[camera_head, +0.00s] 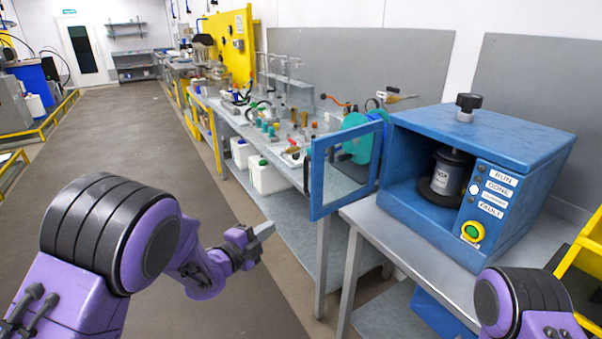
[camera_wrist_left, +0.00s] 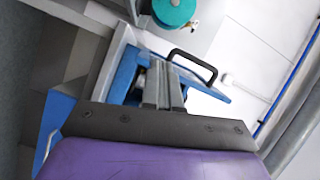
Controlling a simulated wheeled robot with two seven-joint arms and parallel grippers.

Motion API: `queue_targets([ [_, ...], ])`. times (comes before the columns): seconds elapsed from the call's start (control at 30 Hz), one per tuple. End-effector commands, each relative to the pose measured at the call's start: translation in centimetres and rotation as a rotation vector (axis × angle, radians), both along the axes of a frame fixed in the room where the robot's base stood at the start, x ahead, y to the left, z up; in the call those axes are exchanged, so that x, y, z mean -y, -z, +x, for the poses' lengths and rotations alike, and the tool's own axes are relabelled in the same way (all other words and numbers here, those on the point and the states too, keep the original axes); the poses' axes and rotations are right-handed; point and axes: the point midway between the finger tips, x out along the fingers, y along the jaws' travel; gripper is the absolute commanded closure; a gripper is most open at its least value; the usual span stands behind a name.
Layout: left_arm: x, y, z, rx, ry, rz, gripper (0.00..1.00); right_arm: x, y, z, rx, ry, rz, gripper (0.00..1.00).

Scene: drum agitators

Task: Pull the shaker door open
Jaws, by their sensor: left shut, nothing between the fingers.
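The blue shaker (camera_head: 480,130) stands on a grey bench at the right. Its blue-framed door (camera_head: 317,185) stands open, swung out from the left side of the cabinet. Inside the open front is a dark container (camera_head: 447,177) with a pale label. My left gripper (camera_head: 268,230) is shut and empty, to the left of the door and apart from it in the head view. In the left wrist view its closed fingers (camera_wrist_left: 165,83) overlap the door frame (camera_wrist_left: 126,72), with a black handle (camera_wrist_left: 210,70) beyond; contact cannot be told. My right gripper is out of view.
The shaker's bench (camera_head: 400,250) has its edge and legs close to the door. A long bench (camera_head: 235,115) with bottles and tools runs back along the wall. White jugs (camera_head: 268,177) stand on its lower shelf. The floor (camera_head: 130,130) at left is clear.

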Motion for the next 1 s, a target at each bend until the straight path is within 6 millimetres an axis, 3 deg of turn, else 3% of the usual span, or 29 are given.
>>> queue_targets([
  [0.03,1.0,-3.5,0.7,0.086,0.049,0.076,1.00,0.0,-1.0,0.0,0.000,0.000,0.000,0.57],
  [0.1,1.9,-5.7,1.1,0.168,0.096,0.150,1.00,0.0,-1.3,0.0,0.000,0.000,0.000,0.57],
  [0.17,2.4,-6.6,1.4,0.203,0.115,0.182,1.00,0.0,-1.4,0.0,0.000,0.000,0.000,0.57],
  [0.7,7.4,-6.7,8.6,0.208,0.115,0.189,1.00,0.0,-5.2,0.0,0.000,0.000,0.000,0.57],
  [1.0,8.0,-6.5,9.4,0.207,0.114,0.188,1.00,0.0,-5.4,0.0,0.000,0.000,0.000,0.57],
])
